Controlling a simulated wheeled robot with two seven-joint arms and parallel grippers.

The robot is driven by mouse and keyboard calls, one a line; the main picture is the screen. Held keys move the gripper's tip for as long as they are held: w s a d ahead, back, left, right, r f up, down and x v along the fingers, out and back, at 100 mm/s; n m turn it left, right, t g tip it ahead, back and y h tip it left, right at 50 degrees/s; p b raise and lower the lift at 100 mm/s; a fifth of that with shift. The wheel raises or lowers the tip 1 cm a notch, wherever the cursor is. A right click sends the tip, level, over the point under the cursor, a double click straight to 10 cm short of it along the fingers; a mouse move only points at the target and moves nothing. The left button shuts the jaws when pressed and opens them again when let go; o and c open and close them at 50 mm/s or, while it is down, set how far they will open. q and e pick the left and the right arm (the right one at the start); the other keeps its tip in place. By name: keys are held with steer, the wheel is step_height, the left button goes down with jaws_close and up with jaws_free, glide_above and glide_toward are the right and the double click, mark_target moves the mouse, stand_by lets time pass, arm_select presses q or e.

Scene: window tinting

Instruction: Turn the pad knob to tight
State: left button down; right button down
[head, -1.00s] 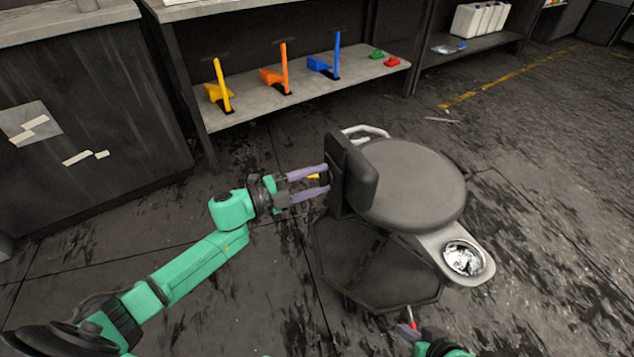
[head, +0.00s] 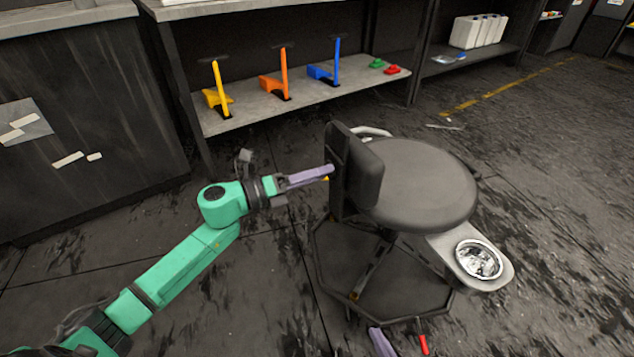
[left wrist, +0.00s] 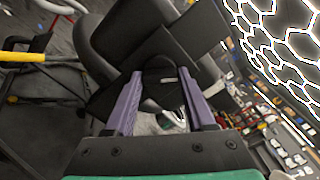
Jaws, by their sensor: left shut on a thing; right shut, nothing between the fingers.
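A dark stool has a round seat (head: 425,185) and a small upright back pad (head: 352,170). My left gripper (head: 328,172) is at the rear face of the pad, one lavender finger hiding the other. In the left wrist view its two fingers (left wrist: 160,85) are closed around the black round pad knob (left wrist: 163,70), which bears a short pale mark lying nearly level. My right gripper (head: 381,342) shows only as a lavender finger part at the bottom edge, below the stool, shut and empty.
A silver bowl (head: 478,259) sits on the stool's side tray. A red handle (head: 423,345) shows beside my right gripper. A shelf (head: 255,117) behind holds yellow, orange and blue tools. The floor left of the stool is clear.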

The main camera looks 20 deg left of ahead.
arm_select(q)
steer(key=m+b, duration=0.2)
steer(key=shift+m, duration=0.4)
arm_select(e)
step_height(320, 180, down, 3)
steer(key=shift+s+f+t, duration=0.1)
steer(key=shift+f+t, duration=0.05)
steer(key=shift+t, duration=0.15)
arm_select(q)
steer(key=shift+c, duration=1.2)
jaws_free()
